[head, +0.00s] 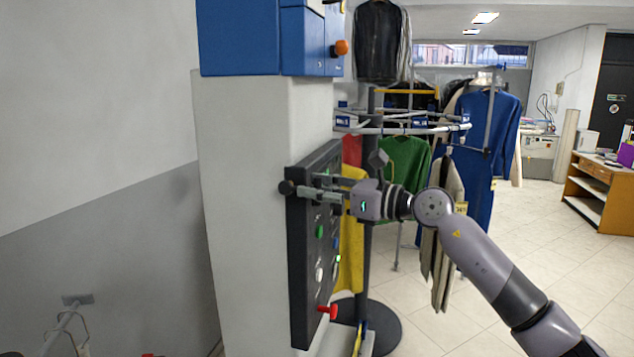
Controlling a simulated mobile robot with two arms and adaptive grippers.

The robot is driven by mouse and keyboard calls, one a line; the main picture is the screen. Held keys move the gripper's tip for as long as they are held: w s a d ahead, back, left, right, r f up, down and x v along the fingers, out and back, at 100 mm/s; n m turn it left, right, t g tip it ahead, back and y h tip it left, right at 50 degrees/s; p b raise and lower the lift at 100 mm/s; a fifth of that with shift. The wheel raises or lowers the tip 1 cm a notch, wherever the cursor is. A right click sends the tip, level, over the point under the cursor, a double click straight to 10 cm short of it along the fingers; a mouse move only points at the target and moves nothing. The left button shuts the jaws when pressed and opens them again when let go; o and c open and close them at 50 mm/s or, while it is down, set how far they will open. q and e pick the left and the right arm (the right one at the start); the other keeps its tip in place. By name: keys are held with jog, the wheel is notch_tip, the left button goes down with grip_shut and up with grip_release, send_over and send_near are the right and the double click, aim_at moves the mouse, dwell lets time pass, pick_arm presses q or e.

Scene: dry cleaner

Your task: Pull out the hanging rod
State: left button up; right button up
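Silver hanging rails (400,130) with clothes stand behind. My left gripper is not in view.
A blue box (240,38) with an orange knob sits atop the pillar (245,200). A red handle (328,311) juts from the panel's lower part. Garments, including a green one (405,160), hang close behind my arm. Tiled floor (530,230) is clear at right, before a wooden counter (600,195).

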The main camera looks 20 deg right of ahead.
grip_shut()
dwell(0.5)
dwell(0.4)
